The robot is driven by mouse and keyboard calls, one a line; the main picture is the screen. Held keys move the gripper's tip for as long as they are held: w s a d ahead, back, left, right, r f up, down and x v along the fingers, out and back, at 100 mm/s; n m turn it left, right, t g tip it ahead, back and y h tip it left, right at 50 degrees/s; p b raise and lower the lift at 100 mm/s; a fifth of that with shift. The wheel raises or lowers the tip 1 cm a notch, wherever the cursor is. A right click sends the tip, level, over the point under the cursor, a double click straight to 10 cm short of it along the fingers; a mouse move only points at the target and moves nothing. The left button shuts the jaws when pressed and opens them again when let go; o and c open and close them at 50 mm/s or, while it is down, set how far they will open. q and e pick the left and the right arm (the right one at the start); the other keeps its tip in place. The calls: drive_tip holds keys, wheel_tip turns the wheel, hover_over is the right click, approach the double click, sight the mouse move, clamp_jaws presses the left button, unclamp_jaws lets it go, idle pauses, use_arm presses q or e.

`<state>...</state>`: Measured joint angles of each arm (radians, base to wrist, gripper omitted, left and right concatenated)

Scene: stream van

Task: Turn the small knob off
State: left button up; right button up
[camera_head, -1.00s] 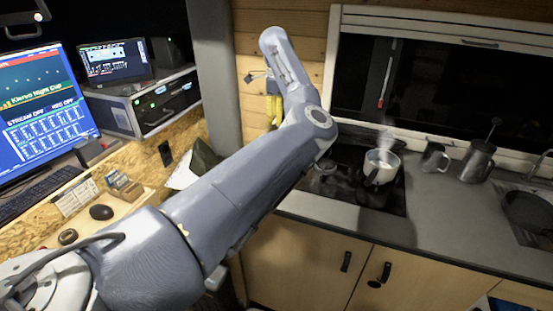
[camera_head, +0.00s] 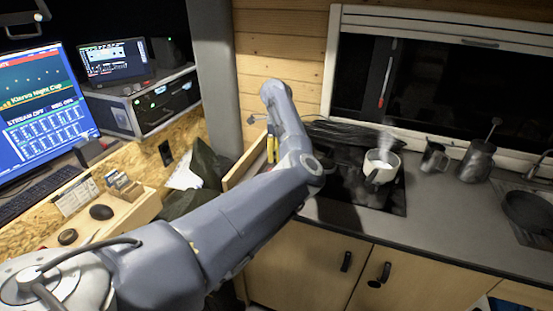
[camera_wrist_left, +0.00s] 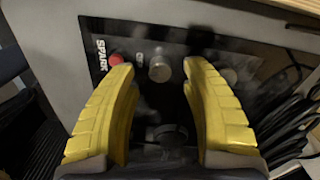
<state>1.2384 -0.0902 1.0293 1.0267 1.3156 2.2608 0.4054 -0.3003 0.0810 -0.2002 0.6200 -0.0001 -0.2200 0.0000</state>
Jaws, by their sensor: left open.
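In the left wrist view, a black control panel (camera_wrist_left: 130,35) shows a red button (camera_wrist_left: 115,59) by the word SPARK. A small silver knob (camera_wrist_left: 159,69) is right of it, by a partly hidden label. A dark round knob or burner part (camera_wrist_left: 167,133) lies lower between my fingers, and a faint pale round shape shows at right. I cannot tell the knob's setting. My left gripper (camera_wrist_left: 158,78) is open, its yellow fingers on either side of the silver knob, apparently not touching it. In the head view my left gripper (camera_head: 271,148) is partly hidden behind its arm.
A steaming light pot (camera_head: 380,168) stands on the black cooktop (camera_head: 385,198). Metal mugs (camera_head: 435,157) and a jug (camera_head: 476,161) stand right on the grey counter (camera_head: 440,215). Dark cables (camera_wrist_left: 290,120) lie right of the panel in the wrist view.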

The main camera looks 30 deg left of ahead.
use_arm(q)
drive_tip(key=shift+f, duration=1.25)
clamp_jaws()
